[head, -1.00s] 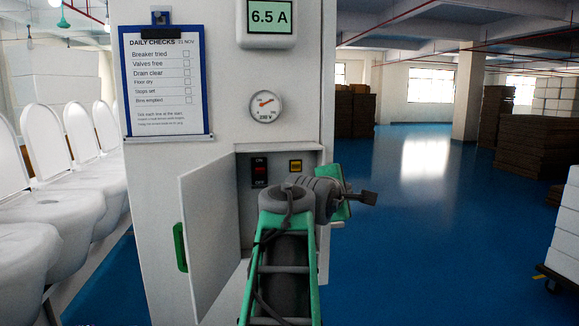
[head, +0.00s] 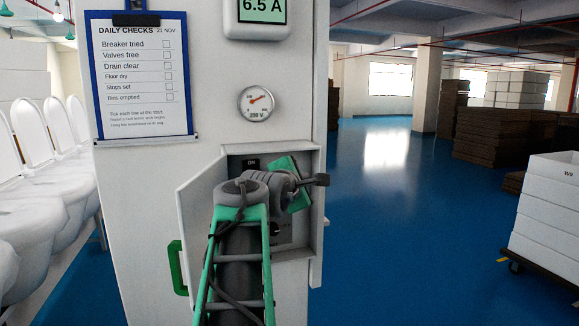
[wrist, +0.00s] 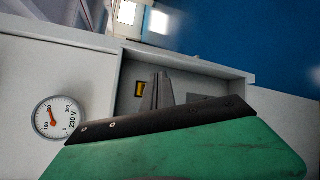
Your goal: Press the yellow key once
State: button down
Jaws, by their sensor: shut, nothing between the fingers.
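The yellow key (wrist: 140,89) shows in the wrist view as a small yellow square in a dark frame on the back wall of the open cabinet box (wrist: 205,88). My gripper (wrist: 163,77) is shut and empty, its grey fingers pointing into the box just beside the key in that picture. I cannot tell whether they touch anything. In the head view my gripper's green body (head: 300,198) is in front of the box (head: 318,165) and hides the key. The black ON/OFF switch (head: 251,163) is mostly hidden behind my arm, with only its ON end showing.
The white box door (head: 200,222) with a green handle (head: 177,268) stands open at the left. White crates (head: 550,215) stand right. Blue floor (head: 400,230) between is clear.

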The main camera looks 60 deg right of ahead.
jog(key=w+d+p, duration=0.4)
jog(key=w+d, duration=0.1)
jog(key=shift+w+d, duration=0.15)
jog(key=shift+w+d+r, duration=0.1)
dwell(1.9)
jog(key=shift+w+d, duration=0.2)
